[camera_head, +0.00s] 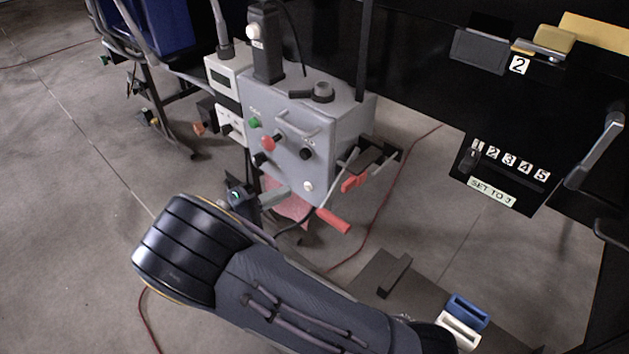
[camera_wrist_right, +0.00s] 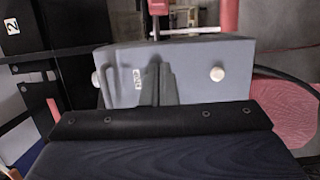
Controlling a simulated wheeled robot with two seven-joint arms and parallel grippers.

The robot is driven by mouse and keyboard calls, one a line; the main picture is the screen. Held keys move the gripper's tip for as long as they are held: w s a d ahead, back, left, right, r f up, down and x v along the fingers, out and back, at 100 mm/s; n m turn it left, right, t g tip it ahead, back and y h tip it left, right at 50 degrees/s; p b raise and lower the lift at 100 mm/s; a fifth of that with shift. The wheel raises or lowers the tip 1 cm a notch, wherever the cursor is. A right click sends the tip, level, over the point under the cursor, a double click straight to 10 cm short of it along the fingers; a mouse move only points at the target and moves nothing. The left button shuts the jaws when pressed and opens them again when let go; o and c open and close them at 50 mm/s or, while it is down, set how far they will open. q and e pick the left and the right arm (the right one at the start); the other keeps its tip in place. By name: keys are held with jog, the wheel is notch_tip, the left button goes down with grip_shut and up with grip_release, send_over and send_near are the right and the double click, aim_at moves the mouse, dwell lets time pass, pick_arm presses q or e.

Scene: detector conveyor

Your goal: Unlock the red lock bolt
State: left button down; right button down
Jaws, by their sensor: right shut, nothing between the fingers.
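A grey control box (camera_head: 300,140) stands in the middle of the head view. A red-handled lever (camera_head: 333,221) sticks out low at its front, and a second red grip (camera_head: 355,183) sits on a bar at its right side. I cannot tell for sure which red part is the lock bolt. My right gripper (camera_head: 285,190) is at the lower front of the box, left of the red-handled lever, and looks apart from it. In the right wrist view its fingers (camera_wrist_right: 156,68) are together and empty. A red part (camera_wrist_right: 158,7) shows beyond them at the top edge. My left gripper is out of view.
The box front carries a red knob (camera_head: 268,143), a green knob (camera_head: 254,122) and black knobs. A dark panel with a number dial (camera_head: 505,165) stands at right. Blue (camera_head: 468,308) and white (camera_head: 458,328) holders lie at lower right. A red cable crosses the floor.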

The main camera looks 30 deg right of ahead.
dwell(0.3)
jog(key=d, duration=0.3)
jog(key=s+d, duration=0.1)
jog(key=d, duration=0.3)
jog(key=d+p, duration=0.1)
jog(key=d, duration=0.3)
jog(key=shift+s, duration=0.2)
jog(key=shift+s+d, duration=0.2)
jog(key=shift+s, duration=0.2)
